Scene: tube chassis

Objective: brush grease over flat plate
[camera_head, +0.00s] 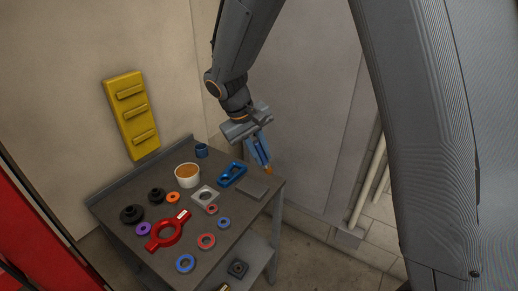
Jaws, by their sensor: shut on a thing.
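My gripper (262,156) hangs above the right end of the dark table, shut on a slim brush. The brush tip (268,171) is orange and points down; most of the handle is hidden between the blue-grey fingers. A flat grey plate (253,189) lies at the table's right edge, just below and left of the tip. A gap appears to separate tip and plate, but I cannot tell its height. A white round pot (187,181) holding orange-brown grease (187,170) stands left of the gripper, near the table's middle.
The table (210,265) also bears a blue frame (232,174), a square plate with a hole (205,198), a red ring tool (167,232), a blue cup (201,150) and several rings. A yellow rack (131,115) hangs on the wall. Floor is open at right.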

